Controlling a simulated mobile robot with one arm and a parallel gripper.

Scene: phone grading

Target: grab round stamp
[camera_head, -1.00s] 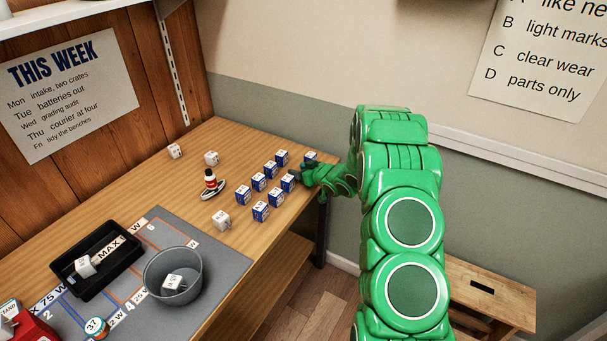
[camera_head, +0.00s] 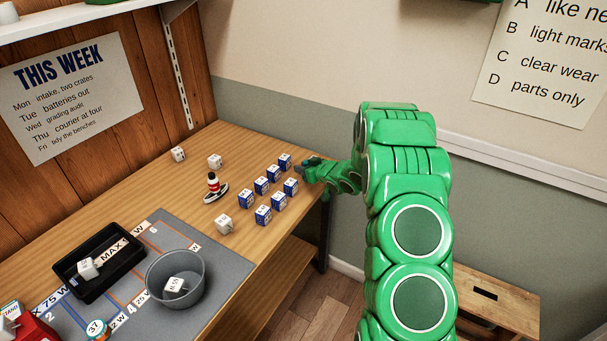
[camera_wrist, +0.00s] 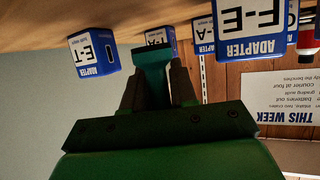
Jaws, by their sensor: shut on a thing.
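My gripper (camera_head: 309,166) is at the far right edge of the bench, beside the blue and white adapter boxes. In the wrist view its jaws (camera_wrist: 158,90) are shut on a dark teal piece (camera_wrist: 152,62) that sticks out beyond the fingertips. Its shape is mostly hidden, and I cannot tell whether it is the round stamp. A small red, white and black upright item (camera_head: 213,184) stands on a pale oval base on the bench, apart from my gripper. It is partly visible at the wrist view's right edge (camera_wrist: 306,40).
Several adapter boxes (camera_head: 261,185) stand close to my gripper; one box (camera_wrist: 95,54) is just beside the fingers. White cubes (camera_head: 223,224) sit on the bench. A black tray (camera_head: 128,275) and grey bowl (camera_head: 196,294) stand on the grey mat (camera_head: 226,268). The wall is close behind.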

